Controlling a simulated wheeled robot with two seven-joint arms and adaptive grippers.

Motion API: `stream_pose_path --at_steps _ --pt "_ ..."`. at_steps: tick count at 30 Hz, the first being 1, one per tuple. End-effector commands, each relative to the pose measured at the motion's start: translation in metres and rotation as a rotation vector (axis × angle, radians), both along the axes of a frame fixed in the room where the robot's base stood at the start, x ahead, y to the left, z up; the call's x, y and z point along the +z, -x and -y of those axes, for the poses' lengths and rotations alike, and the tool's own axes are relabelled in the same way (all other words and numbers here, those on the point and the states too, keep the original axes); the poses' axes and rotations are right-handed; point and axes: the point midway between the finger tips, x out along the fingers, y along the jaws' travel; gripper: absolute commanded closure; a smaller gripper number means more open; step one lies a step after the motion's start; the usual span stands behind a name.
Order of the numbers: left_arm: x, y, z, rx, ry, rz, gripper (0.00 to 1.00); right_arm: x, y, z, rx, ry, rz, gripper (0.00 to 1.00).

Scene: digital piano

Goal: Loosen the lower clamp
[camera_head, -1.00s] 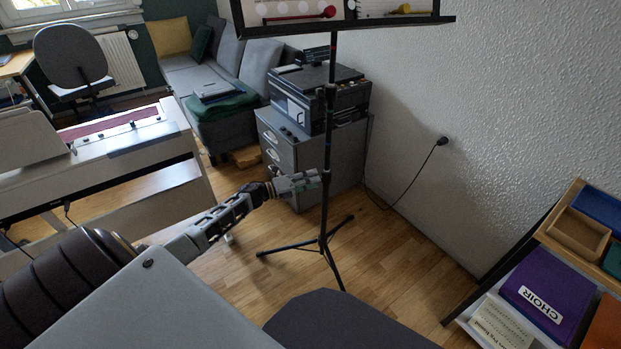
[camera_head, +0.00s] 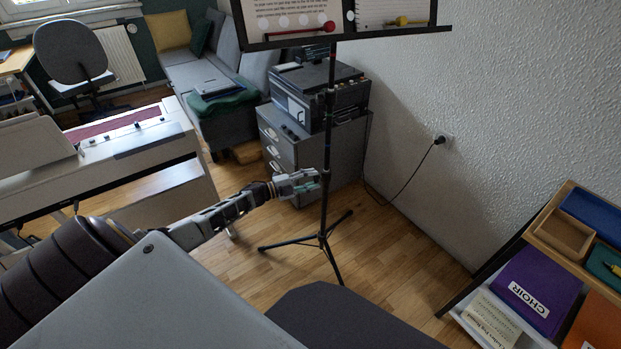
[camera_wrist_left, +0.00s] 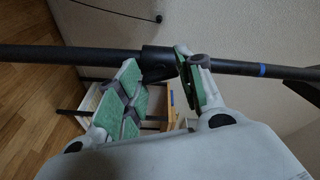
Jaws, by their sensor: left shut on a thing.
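The black music stand (camera_head: 327,130) stands upright on a tripod base on the wooden floor. Its lower clamp (camera_wrist_left: 156,60) is a dark collar on the pole, which runs across the left wrist view. My left gripper (camera_head: 318,181) reaches in from the left at the lower part of the pole. In the left wrist view its green-padded fingers (camera_wrist_left: 160,80) lie on either side of the collar, shut on the lower clamp. The exact contact is partly hidden by the fingers. My right gripper is not in view.
A white digital piano (camera_head: 130,150) stands at the left. A grey drawer cabinet (camera_head: 345,160) with a black device (camera_head: 320,95) on it is close behind the stand. A shelf with a purple choir folder (camera_head: 538,290) is at the right. The stand's desk (camera_head: 390,32) holds sheets and mallets.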

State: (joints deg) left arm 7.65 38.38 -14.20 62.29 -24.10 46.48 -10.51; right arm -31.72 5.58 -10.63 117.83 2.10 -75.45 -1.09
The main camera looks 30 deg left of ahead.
Motion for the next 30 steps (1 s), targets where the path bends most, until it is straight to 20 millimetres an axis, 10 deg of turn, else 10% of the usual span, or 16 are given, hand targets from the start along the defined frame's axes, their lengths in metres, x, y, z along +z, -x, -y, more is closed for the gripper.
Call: stream_pose_path --at_steps 17,18,22,30 --pt "-0.0008 -0.0001 -0.0018 0.004 0.04 -0.03 0.87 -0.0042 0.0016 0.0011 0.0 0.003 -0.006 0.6" --pt "-0.0008 -0.0001 -0.0017 0.004 0.04 -0.03 0.6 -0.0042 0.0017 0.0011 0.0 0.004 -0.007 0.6" --pt "-0.0007 -0.0001 -0.0013 0.003 0.041 -0.029 0.44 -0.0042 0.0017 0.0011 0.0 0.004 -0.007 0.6" --pt "-0.0004 0.0 -0.0005 0.001 0.041 -0.029 0.41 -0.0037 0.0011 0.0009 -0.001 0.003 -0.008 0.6"
